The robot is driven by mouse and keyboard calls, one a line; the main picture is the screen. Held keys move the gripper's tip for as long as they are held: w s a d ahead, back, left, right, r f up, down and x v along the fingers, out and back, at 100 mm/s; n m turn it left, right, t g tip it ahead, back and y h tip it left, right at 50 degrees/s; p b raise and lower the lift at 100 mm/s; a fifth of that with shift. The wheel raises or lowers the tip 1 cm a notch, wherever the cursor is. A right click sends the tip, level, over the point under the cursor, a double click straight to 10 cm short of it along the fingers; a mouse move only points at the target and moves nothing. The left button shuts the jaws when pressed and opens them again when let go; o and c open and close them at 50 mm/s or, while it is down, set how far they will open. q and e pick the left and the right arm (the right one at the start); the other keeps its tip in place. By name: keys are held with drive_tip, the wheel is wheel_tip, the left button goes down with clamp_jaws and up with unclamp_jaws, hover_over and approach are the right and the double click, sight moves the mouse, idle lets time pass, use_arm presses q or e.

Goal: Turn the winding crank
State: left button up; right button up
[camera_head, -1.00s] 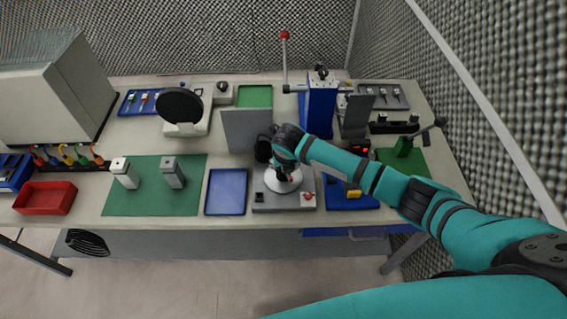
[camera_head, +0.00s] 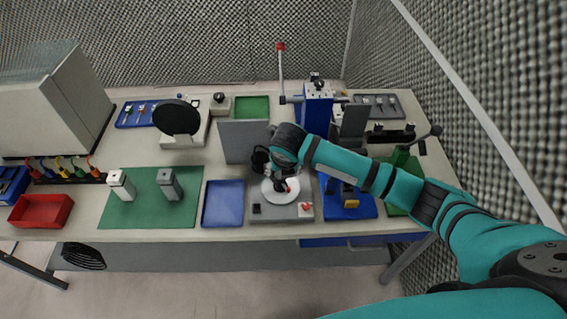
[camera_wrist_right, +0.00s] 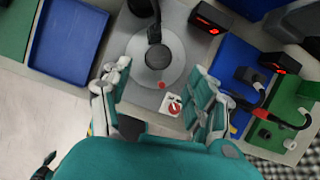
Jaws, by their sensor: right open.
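A crank arm with a black handle (camera_head: 435,131) stands on a green stand (camera_head: 400,157) at the right of the bench. In the right wrist view, a bent black and red lever (camera_wrist_right: 262,108) shows at the right; I cannot tell if it is the same crank. My right gripper (camera_wrist_right: 160,95) is open and empty. In the head view it is mostly hidden by its own wrist, above a pale round disc (camera_head: 292,198) on a grey base. The disc (camera_wrist_right: 175,72), with its black post, lies just beyond the fingers. My left gripper is out of view.
A red knob on a white plate (camera_wrist_right: 173,106) shows between the fingers. A blue tray (camera_head: 223,204) lies left of the base and a blue board (camera_head: 345,208) right of it. An upright grey panel (camera_head: 240,141) and a blue press (camera_head: 315,110) stand behind.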

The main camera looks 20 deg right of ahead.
drive_tip(key=v, duration=0.5)
drive_tip(key=shift+s+r, duration=0.1)
drive_tip(key=shift+r, duration=0.15)
